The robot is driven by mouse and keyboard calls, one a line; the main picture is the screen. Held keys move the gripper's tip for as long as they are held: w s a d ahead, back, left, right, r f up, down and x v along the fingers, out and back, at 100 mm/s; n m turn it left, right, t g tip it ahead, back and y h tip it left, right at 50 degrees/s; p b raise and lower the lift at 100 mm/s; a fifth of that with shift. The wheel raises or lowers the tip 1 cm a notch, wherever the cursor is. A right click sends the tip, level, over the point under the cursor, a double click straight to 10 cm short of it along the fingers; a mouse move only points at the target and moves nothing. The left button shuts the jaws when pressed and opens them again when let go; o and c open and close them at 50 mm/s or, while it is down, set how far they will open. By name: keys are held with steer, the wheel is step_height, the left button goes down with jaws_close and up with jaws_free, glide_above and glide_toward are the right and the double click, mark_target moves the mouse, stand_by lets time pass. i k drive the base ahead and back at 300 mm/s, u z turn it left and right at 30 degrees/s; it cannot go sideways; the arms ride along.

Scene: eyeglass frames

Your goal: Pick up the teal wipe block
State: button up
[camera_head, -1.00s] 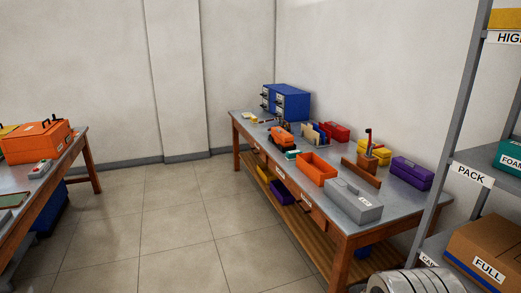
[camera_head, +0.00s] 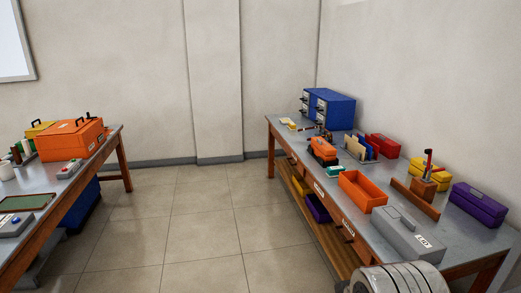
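A small teal-and-white block (camera_head: 334,171), which looks like the teal wipe block, lies on the right workbench (camera_head: 398,246). It is near the bench's front edge, just in front of an orange-and-black object (camera_head: 322,151) and left of an open orange tray (camera_head: 362,191). It is small in the picture, so its details are unclear. My gripper does not show in this view.
A grey lidded box (camera_head: 408,233), purple box (camera_head: 479,204) and blue drawer cabinet (camera_head: 329,108) stand on the right bench. Another bench (camera_head: 60,187) with an orange case (camera_head: 71,139) is at left. Open tiled floor (camera_head: 205,225) lies between.

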mark_target(333, 171)
steer(key=u, duration=0.2)
steer(key=i, duration=2.15)
steer(key=z, duration=0.4)
steer(key=i, duration=1.8)
steer(key=z, duration=0.35)
